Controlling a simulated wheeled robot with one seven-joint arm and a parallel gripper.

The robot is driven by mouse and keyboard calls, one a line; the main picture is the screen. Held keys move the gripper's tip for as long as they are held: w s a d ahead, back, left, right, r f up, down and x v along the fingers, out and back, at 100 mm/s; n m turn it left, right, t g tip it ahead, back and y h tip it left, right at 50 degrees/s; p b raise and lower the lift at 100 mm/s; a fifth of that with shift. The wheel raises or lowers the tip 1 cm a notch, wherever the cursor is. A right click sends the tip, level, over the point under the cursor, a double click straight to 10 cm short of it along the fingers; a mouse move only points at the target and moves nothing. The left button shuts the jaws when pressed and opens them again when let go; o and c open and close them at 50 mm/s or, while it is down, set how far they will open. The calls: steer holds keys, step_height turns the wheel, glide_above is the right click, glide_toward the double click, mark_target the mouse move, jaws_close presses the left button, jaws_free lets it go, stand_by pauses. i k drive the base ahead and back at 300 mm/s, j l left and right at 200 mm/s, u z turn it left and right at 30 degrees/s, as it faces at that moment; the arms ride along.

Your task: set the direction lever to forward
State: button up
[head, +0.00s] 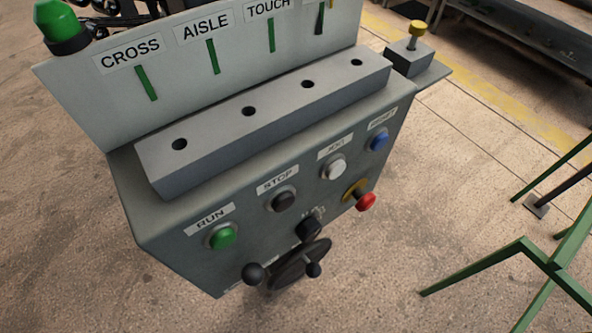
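A grey control box fills the middle of the head view. A black ball knob (253,272) sticks out low on its front face, at the lower left of a dark handwheel (292,268). It looks like the end of a lever, but its shaft and position markings are mostly hidden, so I cannot tell which way it is set. A black selector knob (309,229) sits just above the handwheel, with a partly covered label. My gripper is not in view.
The front face carries green RUN (222,237), black STOP (284,201), white JOG (334,167) and blue (379,139) buttons, plus a red mushroom button (365,202). A grey block with holes (215,127) lies on top. Green legs (540,262) stand at right; floor between is clear.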

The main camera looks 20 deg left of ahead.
mark_target(253, 274)
steer(key=j+u, duration=0.2)
steer(key=u, duration=0.15)
steer(key=j+u, duration=0.15)
steer(key=u, duration=0.25)
